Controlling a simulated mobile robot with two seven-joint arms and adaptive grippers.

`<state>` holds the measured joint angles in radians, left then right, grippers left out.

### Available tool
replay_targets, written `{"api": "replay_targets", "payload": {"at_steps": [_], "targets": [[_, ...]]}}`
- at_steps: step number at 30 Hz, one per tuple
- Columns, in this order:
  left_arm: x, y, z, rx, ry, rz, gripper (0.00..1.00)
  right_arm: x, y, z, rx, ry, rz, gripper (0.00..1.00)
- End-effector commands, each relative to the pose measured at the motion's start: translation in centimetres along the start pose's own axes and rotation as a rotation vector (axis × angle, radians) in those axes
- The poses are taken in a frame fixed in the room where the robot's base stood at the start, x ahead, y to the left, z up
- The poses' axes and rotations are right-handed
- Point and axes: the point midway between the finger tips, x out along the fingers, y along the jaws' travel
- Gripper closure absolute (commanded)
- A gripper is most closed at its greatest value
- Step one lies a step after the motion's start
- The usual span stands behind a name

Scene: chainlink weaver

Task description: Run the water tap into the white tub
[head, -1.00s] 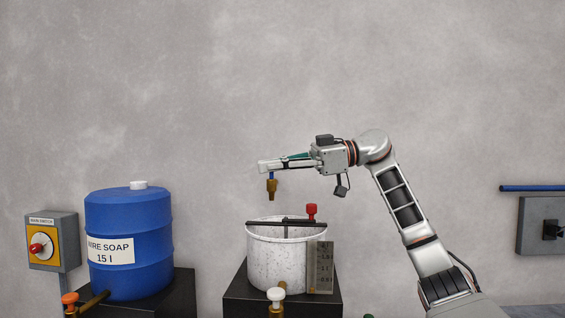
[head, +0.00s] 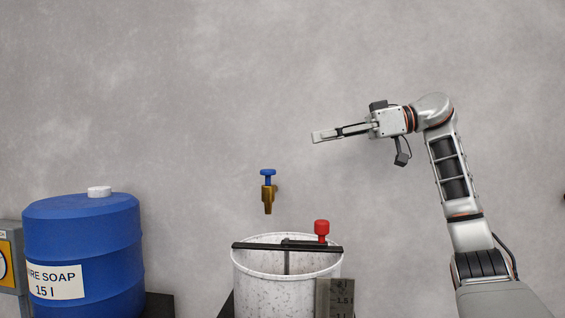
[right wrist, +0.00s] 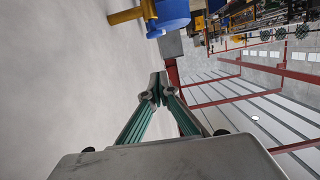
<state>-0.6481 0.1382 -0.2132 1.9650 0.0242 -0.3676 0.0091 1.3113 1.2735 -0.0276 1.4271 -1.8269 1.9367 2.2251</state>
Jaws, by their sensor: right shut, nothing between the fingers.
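The water tap (head: 267,194) sticks out of the wall in the head view, with a brass body and a blue handle on top. I see no stream under its spout. The white speckled tub (head: 272,296) stands open below it, its bottom cut off by the frame; its inside shows only in part. My right gripper (head: 316,136) is shut and empty, up and to the right of the tap, apart from it and pointing left. In the right wrist view the closed fingers (right wrist: 158,84) show, with the brass tap (right wrist: 125,16) beyond at the top. My left gripper is not in view.
A dark bar (head: 262,247) crosses the tub's rim, with a red knob (head: 321,228) near its right side. A grey scale plate (head: 344,294) is at the tub's front right. A blue soap drum (head: 85,235) stands left. The air around my gripper is clear.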

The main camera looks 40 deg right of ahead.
Motion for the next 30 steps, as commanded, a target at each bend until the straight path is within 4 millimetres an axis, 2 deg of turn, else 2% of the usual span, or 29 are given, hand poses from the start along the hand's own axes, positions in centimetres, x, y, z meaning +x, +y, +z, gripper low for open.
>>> {"api": "replay_targets", "payload": {"at_steps": [12, 17, 23, 30], "targets": [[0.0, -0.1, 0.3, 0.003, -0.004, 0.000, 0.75, -0.4, 0.0, -0.1, 0.008, 0.000, 0.005, 1.00], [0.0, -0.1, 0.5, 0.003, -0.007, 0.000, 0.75, 0.4, -0.1, -0.1, 0.007, 0.000, 0.002, 1.00], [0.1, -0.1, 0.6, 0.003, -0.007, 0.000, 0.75, 3.4, -0.1, 0.0, 0.007, -0.001, -0.001, 1.00], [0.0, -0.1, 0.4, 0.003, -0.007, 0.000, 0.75, 8.2, -0.1, -0.1, 0.006, 0.000, 0.000, 1.00]]}}
